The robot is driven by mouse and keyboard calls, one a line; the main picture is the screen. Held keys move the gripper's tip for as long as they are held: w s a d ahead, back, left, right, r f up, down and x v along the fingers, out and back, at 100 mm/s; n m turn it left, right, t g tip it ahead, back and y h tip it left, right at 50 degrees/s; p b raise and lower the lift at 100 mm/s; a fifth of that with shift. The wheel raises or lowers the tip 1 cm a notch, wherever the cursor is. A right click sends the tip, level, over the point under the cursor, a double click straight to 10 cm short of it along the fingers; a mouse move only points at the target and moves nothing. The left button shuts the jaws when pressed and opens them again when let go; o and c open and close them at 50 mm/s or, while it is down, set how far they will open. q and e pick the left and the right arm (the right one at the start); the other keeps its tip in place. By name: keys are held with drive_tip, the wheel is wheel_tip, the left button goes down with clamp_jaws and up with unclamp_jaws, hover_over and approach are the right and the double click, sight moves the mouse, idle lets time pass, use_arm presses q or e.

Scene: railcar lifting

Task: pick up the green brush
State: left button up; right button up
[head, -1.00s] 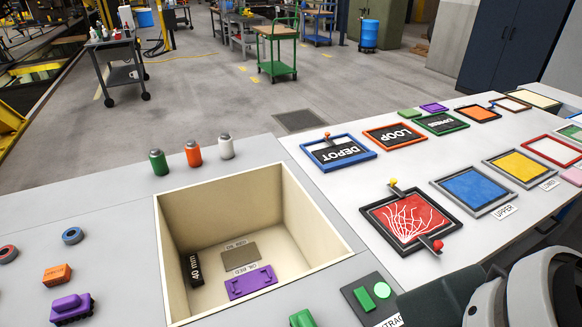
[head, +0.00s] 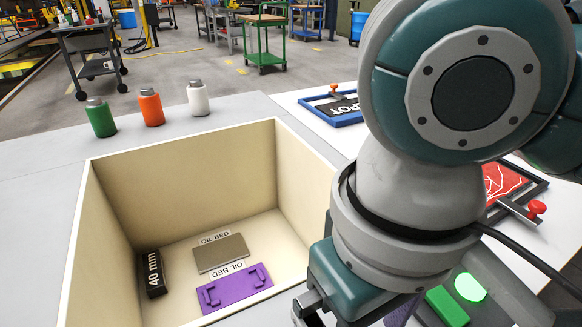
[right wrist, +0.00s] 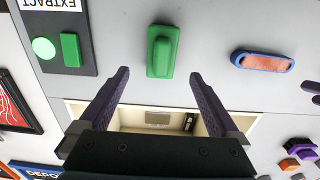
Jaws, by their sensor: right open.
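The green brush (right wrist: 162,50) lies on the grey worktop in the right wrist view, a green block with a raised grip. My arm hides it in the head view. My right gripper (right wrist: 159,73) is open and empty, its dark purple fingers spread wide on either side of the brush's line, with the brush just past the fingertips.
A cream bin (head: 105,240) holds a black 40 mm block (head: 153,273) and a purple plate (head: 235,289). A blue-rimmed oval piece (right wrist: 262,61) lies beside the brush. An extract panel (right wrist: 58,35) with green buttons is on the other side. Bottles (head: 150,108) stand behind the bin.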

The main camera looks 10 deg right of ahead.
use_arm(q)
drive_tip(key=shift+s+f, duration=0.2)
drive_tip(key=shift+f, duration=0.25)
use_arm(e)
drive_tip(key=f, duration=0.2)
drive_tip(key=shift+s+f, duration=0.2)
drive_tip(key=shift+f, duration=0.15)
use_arm(q)
drive_tip(key=shift+a+f+b, duration=0.1)
drive_tip(key=shift+f+b, duration=0.75)
drive_tip(key=shift+b, duration=0.25)
use_arm(e)
drive_tip(key=f, duration=0.5)
drive_tip(key=shift+s+f, duration=0.2)
drive_tip(key=shift+f, duration=0.1)
drive_tip(key=shift+c, duration=0.3)
clamp_jaws()
